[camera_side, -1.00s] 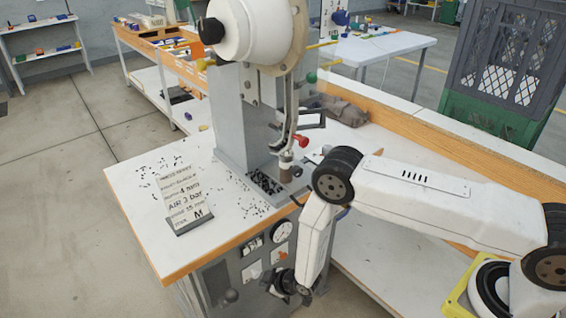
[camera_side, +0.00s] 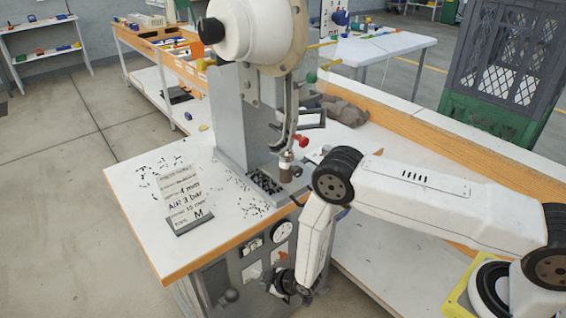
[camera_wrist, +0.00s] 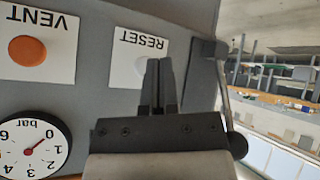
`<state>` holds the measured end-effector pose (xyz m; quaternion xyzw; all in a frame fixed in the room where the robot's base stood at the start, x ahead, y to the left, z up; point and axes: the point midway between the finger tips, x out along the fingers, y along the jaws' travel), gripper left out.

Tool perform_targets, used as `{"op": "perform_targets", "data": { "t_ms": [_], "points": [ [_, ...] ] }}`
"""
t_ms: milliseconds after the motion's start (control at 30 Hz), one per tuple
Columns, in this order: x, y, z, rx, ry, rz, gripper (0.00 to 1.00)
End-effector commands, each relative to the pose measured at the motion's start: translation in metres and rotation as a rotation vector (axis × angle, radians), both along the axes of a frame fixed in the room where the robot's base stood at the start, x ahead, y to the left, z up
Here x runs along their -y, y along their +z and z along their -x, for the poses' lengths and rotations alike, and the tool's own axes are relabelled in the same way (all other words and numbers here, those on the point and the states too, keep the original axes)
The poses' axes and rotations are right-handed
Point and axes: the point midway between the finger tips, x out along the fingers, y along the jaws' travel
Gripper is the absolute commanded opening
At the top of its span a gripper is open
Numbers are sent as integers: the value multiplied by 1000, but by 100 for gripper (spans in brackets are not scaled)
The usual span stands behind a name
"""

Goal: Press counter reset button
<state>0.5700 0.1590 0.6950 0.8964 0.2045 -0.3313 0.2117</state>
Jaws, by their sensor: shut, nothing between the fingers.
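In the wrist view a white plate marked RESET (camera_wrist: 122,62) shows upside down on the grey panel. A pale round button (camera_wrist: 141,64) on it is partly hidden behind my fingertips. My gripper (camera_wrist: 159,62) is shut and empty, its dark fingers side by side with the tips over the plate's edge at the button. I cannot tell whether the tips touch the button. In the side view my gripper (camera_side: 284,284) is low at the front panel of the press bench, and the RESET plate cannot be made out there.
Beside it are a VENT plate with an orange button (camera_wrist: 28,51) and a round bar gauge (camera_wrist: 34,147). The bench top (camera_side: 135,195) carries scattered dark eyelets and a sign card (camera_side: 186,200). The grey press column (camera_side: 229,120) stands behind my wrist.

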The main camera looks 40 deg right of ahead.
Motion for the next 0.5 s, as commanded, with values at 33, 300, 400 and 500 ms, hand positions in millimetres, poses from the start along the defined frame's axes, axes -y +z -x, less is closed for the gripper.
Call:
{"op": "perform_targets", "data": {
  "t_ms": [33,300,400,500],
  "points": [
    [0,0,0,0,0,0,0],
    [0,0,-4,0,0,0,0],
    [0,0,-7,0,0,0,0],
    [0,0,-8,0,0,0,0]
  ]
}}
